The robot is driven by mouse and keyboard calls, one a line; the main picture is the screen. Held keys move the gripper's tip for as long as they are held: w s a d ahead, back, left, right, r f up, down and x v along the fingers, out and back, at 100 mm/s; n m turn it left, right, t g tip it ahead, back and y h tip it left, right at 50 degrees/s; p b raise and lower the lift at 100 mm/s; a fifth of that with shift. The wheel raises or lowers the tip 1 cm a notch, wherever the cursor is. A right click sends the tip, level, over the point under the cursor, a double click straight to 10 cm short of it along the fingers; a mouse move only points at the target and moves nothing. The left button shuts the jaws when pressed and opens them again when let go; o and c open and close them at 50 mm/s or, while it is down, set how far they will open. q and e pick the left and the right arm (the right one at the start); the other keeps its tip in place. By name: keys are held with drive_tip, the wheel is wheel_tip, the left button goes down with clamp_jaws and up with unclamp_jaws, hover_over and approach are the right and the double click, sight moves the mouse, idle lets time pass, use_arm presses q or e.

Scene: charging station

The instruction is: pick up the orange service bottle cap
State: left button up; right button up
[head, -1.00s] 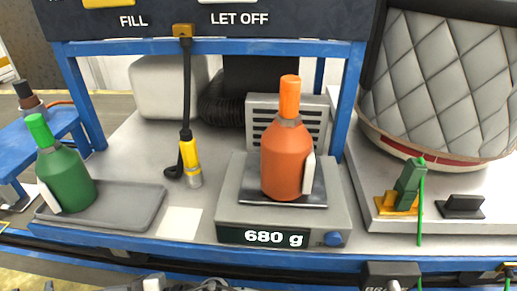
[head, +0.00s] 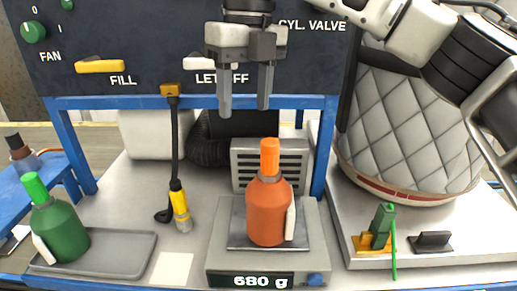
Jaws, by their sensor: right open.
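The orange service bottle (head: 268,212) stands upright on a scale (head: 222,258) that reads 680 g. Its bright orange cap (head: 270,157) sits on top of the bottle. My right gripper (head: 245,108) comes in from the upper right and points down. It is open and empty, with its fingertips above and slightly left of the cap, apart from it in the picture. My left gripper is not in view.
A green bottle (head: 60,229) stands on a grey tray (head: 125,255) at left. A yellow-handled hose nozzle (head: 180,206) hangs left of the scale. The blue frame (head: 325,150) and control panel (head: 130,40) rise behind. A quilted grey vessel (head: 410,130) stands at right.

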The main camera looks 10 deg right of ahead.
sight(270, 141)
drive_tip(key=d+r+m, duration=0.2)
drive_tip(key=d+r, duration=0.2)
drive_tip(key=r, duration=0.1)
drive_tip(key=shift+h, duration=0.4)
drive_tip(key=f, duration=0.3)
drive_tip(key=f+b, duration=0.1)
drive_tip(key=f, duration=0.2)
drive_tip(key=f+b, duration=0.1)
drive_tip(key=f, duration=0.2)
drive_tip(key=shift+s+f, duration=0.15)
drive_tip(key=shift+s, duration=0.1)
drive_tip(key=f, duration=0.3)
drive_tip(key=s+f, duration=0.1)
drive_tip(key=f, duration=0.1)
drive_tip(key=shift+a+f+p, duration=0.1)
drive_tip(key=shift+f+p, duration=0.05)
drive_tip(key=shift+p, duration=0.25)
drive_tip(key=shift+w+f, duration=0.1)
drive_tip(key=shift+f, duration=0.3)
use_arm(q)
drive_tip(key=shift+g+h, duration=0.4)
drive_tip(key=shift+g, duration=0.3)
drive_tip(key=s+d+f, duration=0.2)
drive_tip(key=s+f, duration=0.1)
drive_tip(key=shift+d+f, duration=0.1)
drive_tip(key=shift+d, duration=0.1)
use_arm(e)
drive_tip(key=shift+c, duration=0.3)
drive_tip(key=c, duration=1)
